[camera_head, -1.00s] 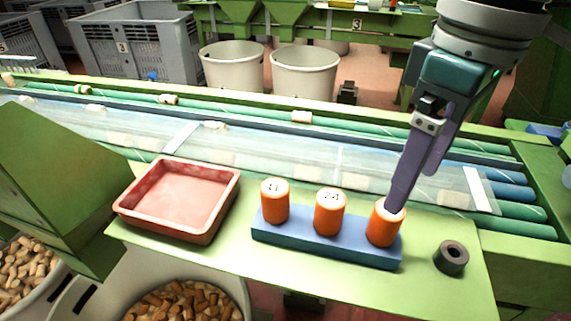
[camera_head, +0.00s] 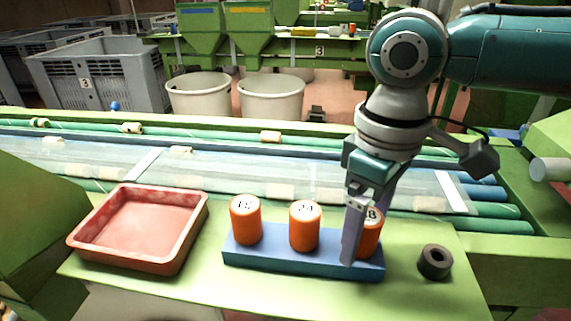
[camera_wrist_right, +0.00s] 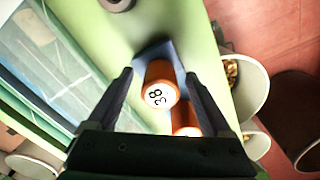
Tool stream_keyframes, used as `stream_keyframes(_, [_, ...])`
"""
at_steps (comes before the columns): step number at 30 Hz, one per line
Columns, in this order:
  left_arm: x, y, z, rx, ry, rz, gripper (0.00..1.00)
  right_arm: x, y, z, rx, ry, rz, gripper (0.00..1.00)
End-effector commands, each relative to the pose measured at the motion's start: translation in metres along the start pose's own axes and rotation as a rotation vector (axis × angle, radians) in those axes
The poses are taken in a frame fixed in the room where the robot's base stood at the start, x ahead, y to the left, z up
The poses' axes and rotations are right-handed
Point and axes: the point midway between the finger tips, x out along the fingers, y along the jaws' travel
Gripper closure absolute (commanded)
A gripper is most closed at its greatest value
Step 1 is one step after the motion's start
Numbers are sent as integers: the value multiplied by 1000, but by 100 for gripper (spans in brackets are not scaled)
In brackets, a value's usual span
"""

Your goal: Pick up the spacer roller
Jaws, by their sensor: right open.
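A short dark grey ring-like roller (camera_head: 435,262) with a hole through it, which I take for the spacer roller, stands on the green table right of the blue block. It also shows at the top edge of the right wrist view (camera_wrist_right: 117,3), partly cut off. My right gripper (camera_head: 367,236) is open, its fingers on either side of the rightmost orange numbered cylinder (camera_head: 371,243), one finger in front of it. The right wrist view shows this cylinder (camera_wrist_right: 158,88) between the open fingers (camera_wrist_right: 158,75); contact cannot be told. My left gripper is out of view.
The blue block (camera_head: 300,264) carries two more orange cylinders, the left one (camera_head: 245,222) and the middle one (camera_head: 304,228). A red tray (camera_head: 170,262) lies at the left. A conveyor with corks runs behind. The green table is clear around the dark roller.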

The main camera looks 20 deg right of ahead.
Motion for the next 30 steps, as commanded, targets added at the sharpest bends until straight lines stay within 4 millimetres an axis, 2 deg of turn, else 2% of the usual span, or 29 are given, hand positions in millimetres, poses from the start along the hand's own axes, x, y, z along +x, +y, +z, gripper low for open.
stream_keyframes(5, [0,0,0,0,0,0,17,0,0,0,-1,1,0,16])
stream_keyframes(27, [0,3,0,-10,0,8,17,-1,0,0,0,1,0,98])
stream_keyframes(30, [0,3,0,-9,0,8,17,-1,0,0,0,1,0,100])
